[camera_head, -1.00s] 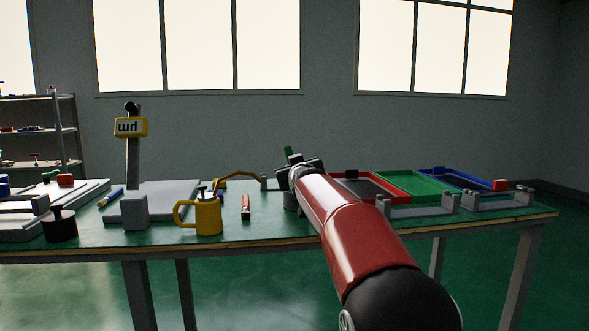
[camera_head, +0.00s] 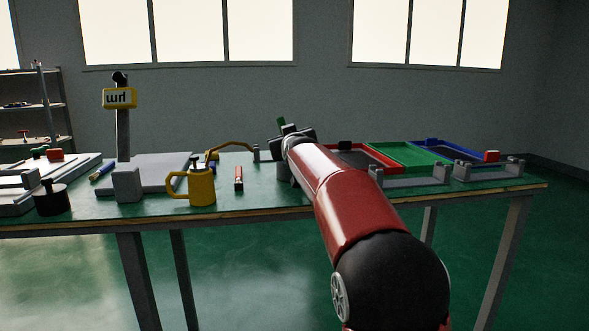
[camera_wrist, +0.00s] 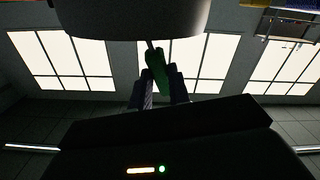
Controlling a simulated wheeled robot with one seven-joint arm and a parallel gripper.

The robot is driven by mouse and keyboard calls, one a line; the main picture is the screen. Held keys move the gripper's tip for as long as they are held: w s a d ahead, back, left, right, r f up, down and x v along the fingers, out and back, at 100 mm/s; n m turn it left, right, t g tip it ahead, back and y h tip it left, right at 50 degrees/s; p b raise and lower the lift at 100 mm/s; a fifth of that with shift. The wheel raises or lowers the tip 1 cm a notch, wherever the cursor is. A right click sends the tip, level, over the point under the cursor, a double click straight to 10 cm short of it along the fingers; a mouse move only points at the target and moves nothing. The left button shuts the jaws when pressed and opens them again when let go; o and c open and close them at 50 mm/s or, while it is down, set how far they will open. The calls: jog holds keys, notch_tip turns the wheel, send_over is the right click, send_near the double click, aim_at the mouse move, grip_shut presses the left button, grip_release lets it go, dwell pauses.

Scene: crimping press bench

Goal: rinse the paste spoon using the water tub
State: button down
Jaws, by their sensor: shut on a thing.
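My gripper (camera_head: 287,131) is shut on a green-handled thing, likely the paste spoon (camera_head: 281,122), above the back middle of the bench. In the wrist view the green handle (camera_wrist: 157,66) stands between the two fingers of my gripper (camera_wrist: 159,88); the spoon's bowl is hidden. A grey round-sided vessel (camera_head: 283,172), perhaps the water tub, stands on the bench just below my gripper, mostly hidden by my arm. A large grey rounded body (camera_wrist: 130,18) fills the top of the wrist view; I cannot tell if it is the same vessel. No water shows.
On the green bench (camera_head: 270,200), a yellow mug-like can (camera_head: 201,187) and a red upright tool (camera_head: 238,178) stand left of my arm. Red (camera_head: 384,158), green (camera_head: 410,154) and blue (camera_head: 445,151) trays lie right, behind grey brackets (camera_head: 417,177). A press post (camera_head: 123,135) stands left.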

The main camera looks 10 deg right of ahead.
jog(key=shift+d+b, duration=0.4)
jog(key=shift+d, duration=0.15)
jog(key=shift+a+p, duration=1.2)
jog(key=shift+p, duration=0.2)
jog(key=shift+d, duration=0.1)
jog(key=shift+d+f+b, duration=0.15)
jog(key=shift+d+b, duration=0.25)
jog(key=shift+b, duration=0.3)
jog(key=shift+d+b, duration=0.75)
jog(key=shift+r, duration=0.3)
jog(key=shift+r+p, duration=2.65)
jog(key=shift+r, duration=0.35)
